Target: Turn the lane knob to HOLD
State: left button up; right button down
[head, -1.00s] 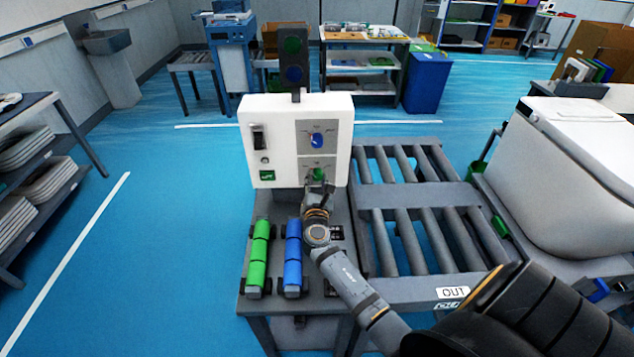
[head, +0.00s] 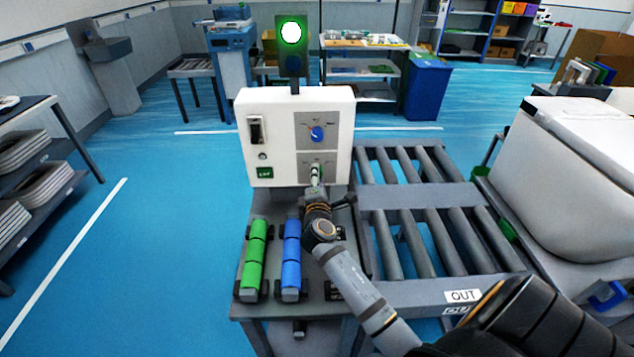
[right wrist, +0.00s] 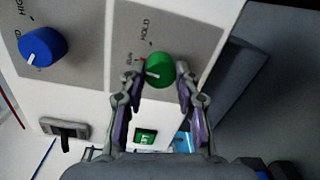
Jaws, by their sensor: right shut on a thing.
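The control box (head: 241,140) is white with two knobs. The green lane knob (right wrist: 160,70) is on the panel bearing the word HOLD (right wrist: 147,28) in the right wrist view. Its white pointer line is turned toward the smaller label at its left, away from HOLD. My right gripper (right wrist: 160,80) is shut on this knob, with one finger on each side. In the head view, my right gripper (head: 315,189) reaches up to the lower knob panel and mostly hides the knob. My left gripper is not in view.
A blue knob (right wrist: 43,46) sits on the neighbouring panel. A rocker switch (head: 256,130) is on the box. The signal's green lamp (head: 291,32) is lit. Green rollers (head: 254,255) and blue rollers (head: 291,255) lie left of my arm; a roller conveyor (head: 460,196) is right.

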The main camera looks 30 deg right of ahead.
jog(key=shift+m+y+b, duration=0.3)
jog(key=shift+m+b, duration=2.65)
jog(key=shift+m, duration=1.65)
jog(key=c, duration=1)
grip_release()
jog(key=shift+o, duration=0.2)
jog(key=v, duration=0.7)
jog(key=shift+s, duration=0.25)
